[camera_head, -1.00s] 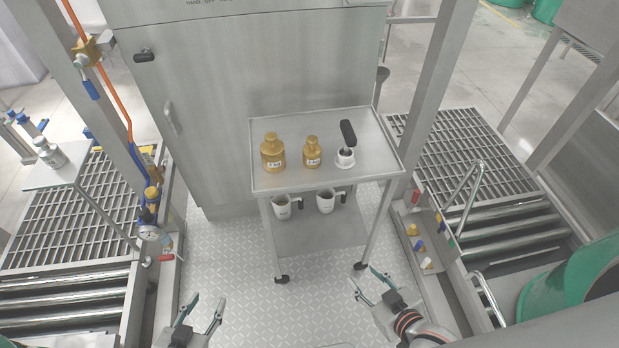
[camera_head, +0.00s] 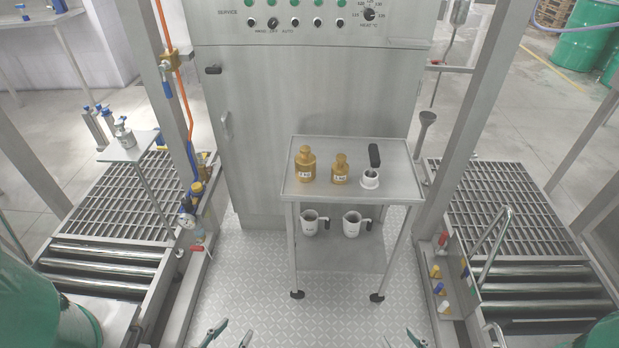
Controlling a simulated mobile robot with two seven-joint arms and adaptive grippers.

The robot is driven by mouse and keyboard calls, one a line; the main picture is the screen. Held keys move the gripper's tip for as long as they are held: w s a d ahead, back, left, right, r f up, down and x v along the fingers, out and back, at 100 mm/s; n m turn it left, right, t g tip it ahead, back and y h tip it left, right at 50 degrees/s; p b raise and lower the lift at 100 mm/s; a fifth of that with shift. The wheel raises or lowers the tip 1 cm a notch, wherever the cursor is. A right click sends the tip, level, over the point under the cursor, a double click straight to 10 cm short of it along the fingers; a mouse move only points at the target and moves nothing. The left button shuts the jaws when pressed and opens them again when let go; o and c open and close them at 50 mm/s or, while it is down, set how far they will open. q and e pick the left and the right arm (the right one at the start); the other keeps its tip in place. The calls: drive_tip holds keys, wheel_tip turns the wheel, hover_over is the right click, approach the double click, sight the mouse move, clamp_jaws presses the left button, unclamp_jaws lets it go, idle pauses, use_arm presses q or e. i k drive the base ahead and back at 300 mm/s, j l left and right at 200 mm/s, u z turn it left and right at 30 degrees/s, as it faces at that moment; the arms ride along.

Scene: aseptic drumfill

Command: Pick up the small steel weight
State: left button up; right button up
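A small grey steel weight (camera_head: 124,133) with a knob on top stands on a small raised plate (camera_head: 134,152) at the left. Two brass weights with pale labels stand on the steel cart, a larger one (camera_head: 305,165) and a smaller one (camera_head: 340,171). My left gripper (camera_head: 230,336) shows at the bottom edge, open and empty, with its two fingertips apart. It is far below and to the right of the steel weight. My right gripper (camera_head: 416,339) barely shows at the bottom edge; most of it is cut off.
Roller conveyors with gratings lie left (camera_head: 105,264) and right (camera_head: 535,283), beside posts.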

sight(126, 138)
drive_tip(key=u, duration=1.25)
